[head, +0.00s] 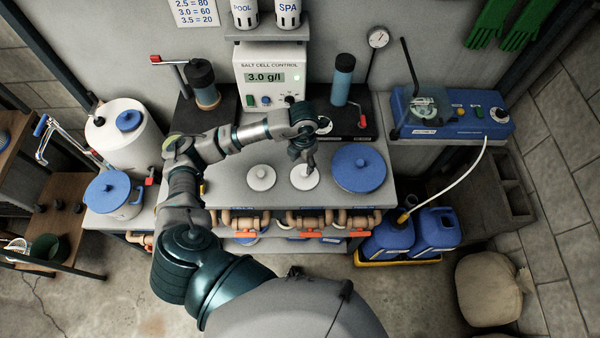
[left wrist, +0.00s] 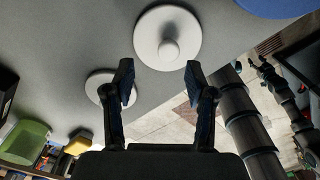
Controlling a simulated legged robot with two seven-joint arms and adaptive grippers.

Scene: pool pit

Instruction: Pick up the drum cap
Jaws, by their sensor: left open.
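Three round knobbed caps lie in a row on the grey bench top (head: 225,187): a small white cap (head: 261,178), a slightly larger white cap (head: 305,181) and a large blue cap (head: 359,168). The frames do not show which is called the drum cap. My left gripper (head: 307,163) is over the larger white cap, partly covering it in the head view. In the left wrist view this white cap (left wrist: 150,35) lies just beyond the spread, empty fingertips (left wrist: 160,72). The small white cap (left wrist: 97,85) is partly behind the left finger. My right gripper is not in view.
Orange-handled valves (head: 308,235) line the bench front. Blue jugs (head: 388,241) stand at right, white drums (head: 123,135) at left.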

